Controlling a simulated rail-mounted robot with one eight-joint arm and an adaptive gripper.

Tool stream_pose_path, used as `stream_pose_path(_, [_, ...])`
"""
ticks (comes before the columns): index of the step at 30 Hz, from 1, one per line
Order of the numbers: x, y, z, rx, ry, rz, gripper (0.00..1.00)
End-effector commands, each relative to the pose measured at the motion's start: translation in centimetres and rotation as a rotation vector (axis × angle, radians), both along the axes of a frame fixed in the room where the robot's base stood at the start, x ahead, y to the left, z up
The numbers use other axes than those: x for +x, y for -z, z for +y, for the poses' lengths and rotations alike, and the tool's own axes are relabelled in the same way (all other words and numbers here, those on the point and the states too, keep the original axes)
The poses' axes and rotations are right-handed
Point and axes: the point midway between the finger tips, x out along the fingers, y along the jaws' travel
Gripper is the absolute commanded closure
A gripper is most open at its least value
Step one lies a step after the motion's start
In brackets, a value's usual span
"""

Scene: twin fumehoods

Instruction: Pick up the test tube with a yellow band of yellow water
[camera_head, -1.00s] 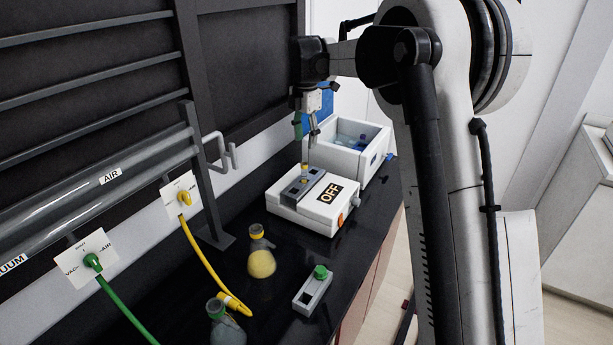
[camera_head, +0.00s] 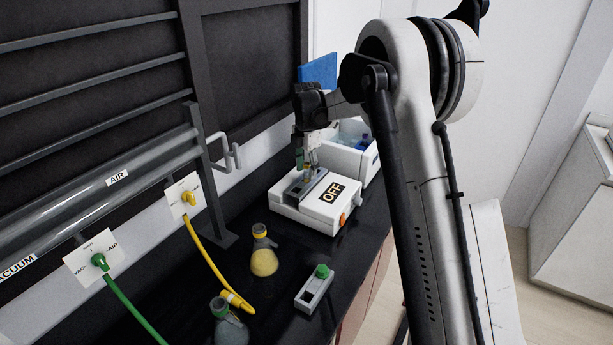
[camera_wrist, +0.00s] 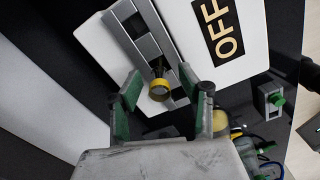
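The test tube with a yellow band (camera_wrist: 159,89) stands in the slotted grey top of the white device marked OFF. In the wrist view its yellow ring lies between my gripper's two green-padded fingers. My gripper (camera_wrist: 158,98) is open, with gaps between the tube and both fingers. In the head view my gripper (camera_head: 306,163) points down over the device (camera_head: 318,214), and the tube's yellow top (camera_head: 307,178) shows just below it. The tube's body and the water are hidden.
A white box (camera_head: 347,160) with blue items stands behind the device. A flask of yellow liquid (camera_head: 264,262), another flask (camera_head: 229,328), a small rack with a green cap (camera_head: 315,288) and a yellow hose (camera_head: 205,255) lie in front. Dark bench is free between them.

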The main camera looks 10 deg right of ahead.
Motion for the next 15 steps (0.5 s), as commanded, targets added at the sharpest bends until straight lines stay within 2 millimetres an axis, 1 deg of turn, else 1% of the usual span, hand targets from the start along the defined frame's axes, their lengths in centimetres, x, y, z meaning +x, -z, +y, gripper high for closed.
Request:
stream_pose_path(6, [0.0,0.13,-0.01,0.0,0.0,0.0,0.62])
stream_pose_path(7, [0.0,0.13,-0.01,0.0,0.0,0.0,0.63])
stream_pose_path(15, [0.0,0.1,-0.01,0.0,0.0,0.0,0.99])
